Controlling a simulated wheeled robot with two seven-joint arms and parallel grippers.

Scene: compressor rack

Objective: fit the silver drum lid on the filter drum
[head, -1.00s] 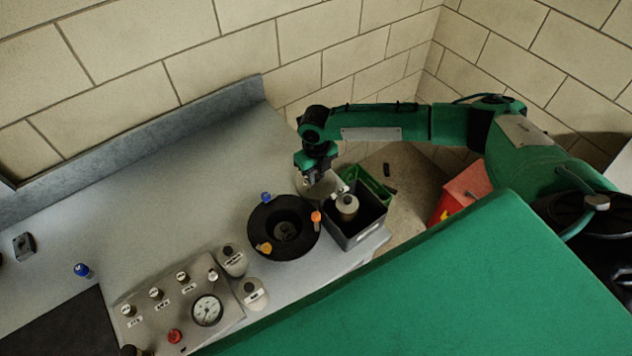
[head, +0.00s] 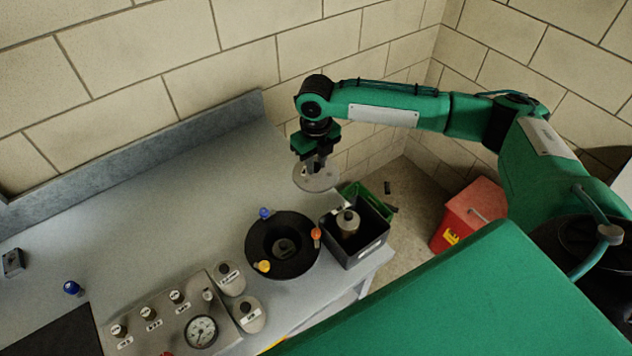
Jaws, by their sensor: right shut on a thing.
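The silver drum lid (head: 317,180) is a flat round disc. My right gripper (head: 317,163) is shut on it and holds it up above the bench, behind and to the right of the filter drum. The filter drum (head: 262,262) is black and round with an open, funnel-like middle. A blue knob (head: 265,213), an orange knob (head: 316,234) and a yellow knob (head: 263,266) stand around its rim. The lid and the drum are apart. My left gripper is out of view.
A dark bin (head: 370,254) with a grey canister (head: 347,222) stands right of the drum, with a green crate (head: 372,199) behind. A gauge panel (head: 165,318) is front left. The bench (head: 190,200) behind left is clear. A red container (head: 468,215) stands beyond the bench.

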